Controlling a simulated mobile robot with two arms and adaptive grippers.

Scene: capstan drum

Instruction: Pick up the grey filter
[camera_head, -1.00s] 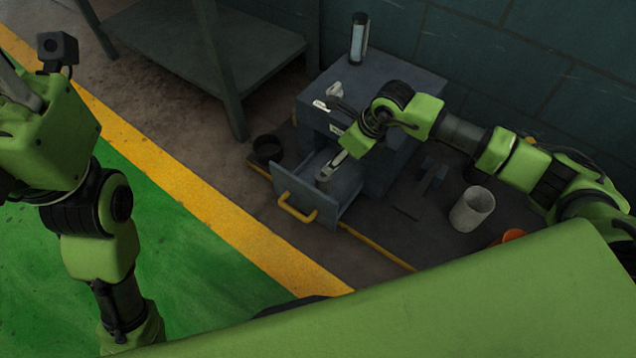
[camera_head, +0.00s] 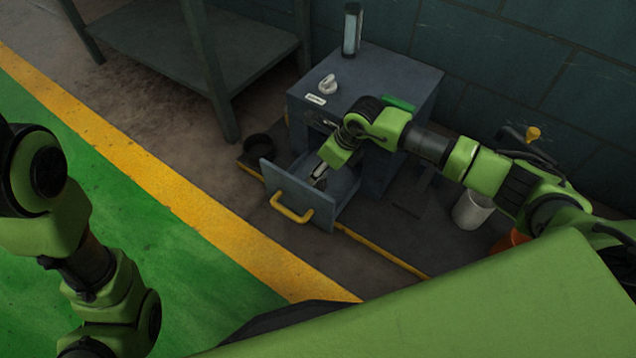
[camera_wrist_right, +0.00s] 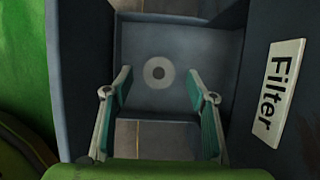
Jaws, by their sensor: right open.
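I see no contact. In the head view the drawer (camera_head: 285,192) is pulled out of the grey cabinet, and my right gripper (camera_head: 319,173) reaches down into it. There the gripper and wrist largely hide the filter. My left gripper is out of view.
A "Filter" label (camera_wrist_right: 278,92) is at the right in the wrist view. The drawer has a yellow handle (camera_head: 291,208). On the cabinet top (camera_head: 375,70) stand a clear cylinder (camera_head: 352,29) and a white knob (camera_head: 328,85). A grey bin (camera_head: 472,210) stands at right.

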